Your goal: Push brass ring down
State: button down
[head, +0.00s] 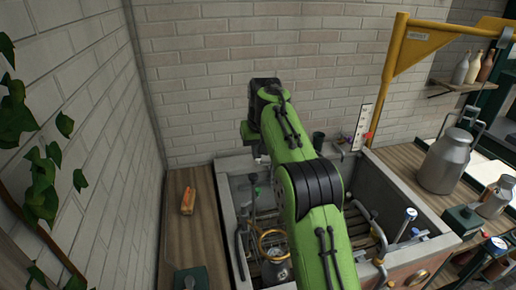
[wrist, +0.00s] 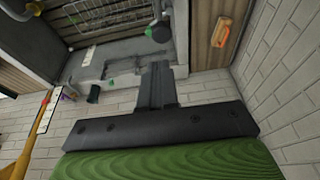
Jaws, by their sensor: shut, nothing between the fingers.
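A brass-coloured ring (head: 261,241) shows inside the grey stone sink (head: 228,205), around or just above the top of a grey metal vessel (head: 277,272). My green arm covers part of the sink and may hide the ring's right side. My gripper (head: 260,158) is above the back edge of the sink, well behind and above the ring, mostly hidden by my wrist. In the wrist view my gripper (wrist: 156,68) is shut with nothing between its fingers. I cannot make out the brass ring in the wrist view.
A milk churn (head: 447,160) stands on the right counter. A yellow bracket (head: 392,75) rises at the back right. Pipes and taps (head: 383,240) line the sink. Brick walls close the back and left.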

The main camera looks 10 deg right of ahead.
aim_at(255, 175)
jog(key=x, duration=0.4)
jog(key=b+x, duration=0.1)
jog(key=x, duration=0.2)
jog(key=shift+s+f, duration=0.1)
jog(key=shift+s, duration=0.25)
jog(key=shift+f, duration=0.45)
notch_tip(255, 175, down, 15)
jog(key=b, duration=0.8)
jog(key=shift+s, duration=0.2)
jog(key=shift+f, duration=0.2)
jog(key=w+p+v, duration=0.1)
jog(key=p+v, duration=0.1)
jog(key=v, duration=1.2)
jog(key=shift+r+p, duration=0.35)
jog(key=shift+r, duration=0.15)
jog(key=shift+w, duration=0.1)
